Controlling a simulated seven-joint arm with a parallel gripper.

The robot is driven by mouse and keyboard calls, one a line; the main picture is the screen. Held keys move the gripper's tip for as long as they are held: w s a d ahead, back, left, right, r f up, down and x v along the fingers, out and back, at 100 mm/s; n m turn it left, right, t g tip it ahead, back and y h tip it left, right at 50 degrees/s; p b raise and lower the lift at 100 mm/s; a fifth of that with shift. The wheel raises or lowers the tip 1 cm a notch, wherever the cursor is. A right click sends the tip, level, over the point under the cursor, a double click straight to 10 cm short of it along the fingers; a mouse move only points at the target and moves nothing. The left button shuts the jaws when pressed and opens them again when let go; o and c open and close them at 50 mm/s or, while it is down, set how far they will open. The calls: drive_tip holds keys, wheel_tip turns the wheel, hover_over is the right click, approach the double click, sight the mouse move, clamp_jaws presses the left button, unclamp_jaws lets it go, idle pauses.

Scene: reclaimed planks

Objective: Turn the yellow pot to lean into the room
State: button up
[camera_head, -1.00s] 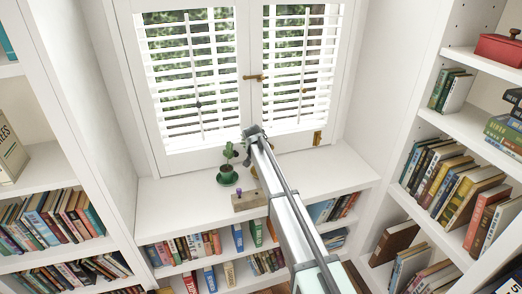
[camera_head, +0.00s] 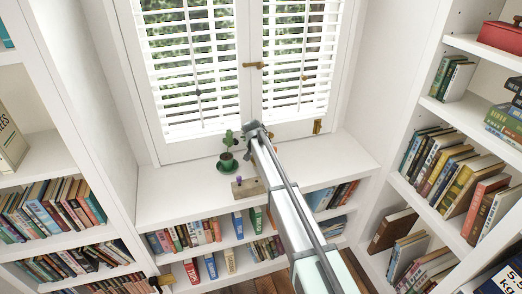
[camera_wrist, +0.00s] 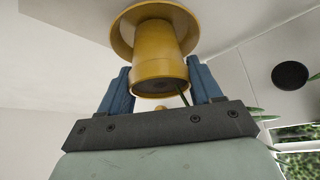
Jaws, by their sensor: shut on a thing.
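In the wrist view a yellow pot (camera_wrist: 160,50) stands between the two blue fingers of my gripper (camera_wrist: 159,72). My gripper is shut on it near its open end, where dark soil and a thin green stem show. A wide yellow saucer (camera_wrist: 124,32) shows at the pot's far end. Whether the pot touches the saucer cannot be told. In the head view my arm's end is over the white sill by the window, and I cannot make out the yellow pot there.
A plant in a green pot (camera_head: 227,164) stands on the sill just left of my arm's end. A wooden block (camera_head: 248,188) with a small purple item lies in front of it. Shutters (camera_head: 190,70) rise behind. The sill's left part is clear. Bookshelves flank both sides.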

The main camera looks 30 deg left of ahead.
drive_tip(key=o, duration=1.3)
drive_tip(key=shift+o, duration=0.2)
drive_tip(key=v, duration=1.4)
drive_tip(key=shift+w, duration=0.1)
